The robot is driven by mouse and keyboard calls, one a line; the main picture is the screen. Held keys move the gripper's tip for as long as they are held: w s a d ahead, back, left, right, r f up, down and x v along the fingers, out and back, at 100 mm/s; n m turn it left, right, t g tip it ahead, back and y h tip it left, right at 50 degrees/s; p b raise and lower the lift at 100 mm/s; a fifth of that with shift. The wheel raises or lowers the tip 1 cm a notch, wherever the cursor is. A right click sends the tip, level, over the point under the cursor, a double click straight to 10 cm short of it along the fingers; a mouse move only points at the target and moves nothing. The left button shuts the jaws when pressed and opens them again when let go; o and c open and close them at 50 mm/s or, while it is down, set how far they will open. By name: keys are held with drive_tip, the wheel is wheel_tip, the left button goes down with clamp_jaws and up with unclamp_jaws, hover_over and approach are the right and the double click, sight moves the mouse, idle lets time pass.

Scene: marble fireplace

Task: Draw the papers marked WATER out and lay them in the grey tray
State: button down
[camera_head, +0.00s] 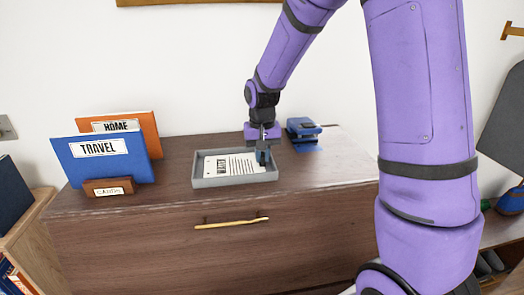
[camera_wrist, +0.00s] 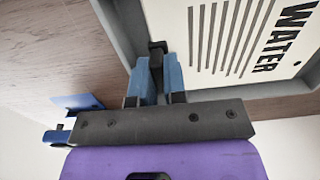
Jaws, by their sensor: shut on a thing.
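The white papers marked WATER (camera_head: 228,164) lie flat, or nearly so, within the grey tray (camera_head: 236,181) on the dresser top. In the wrist view, the printed papers (camera_wrist: 205,50) and the grey tray rim (camera_wrist: 112,35) show close up. My gripper (camera_head: 262,155) is at the right end of the tray, pointing down. I cannot tell whether the papers touch the tray floor all over.
A wooden holder (camera_head: 108,191) at the left bears a blue TRAVEL folder (camera_head: 100,164) and an orange HOME folder (camera_head: 148,133). A blue desk tool (camera_head: 303,132) stands behind my gripper to the right. The dresser top right of the tray (camera_head: 330,168) is clear.

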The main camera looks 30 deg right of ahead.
drive_tip(key=c, duration=1.1)
unclamp_jaws()
drive_tip(key=shift+r, duration=4.05)
drive_tip(key=s+r+n+t, duration=0.1)
drive_tip(key=s+r, duration=0.4)
drive_tip(key=s, duration=0.8)
drive_tip(key=s+r+n+t, duration=0.2)
drive_tip(key=s+r+t, duration=0.2)
drive_tip(key=s, duration=0.9)
wheel_tip(320, 180, up, 2)
drive_tip(key=shift+s+a+r+n, duration=0.15)
drive_tip(key=shift+s+a+n, duration=0.15)
drive_tip(key=shift+s+a, duration=0.1)
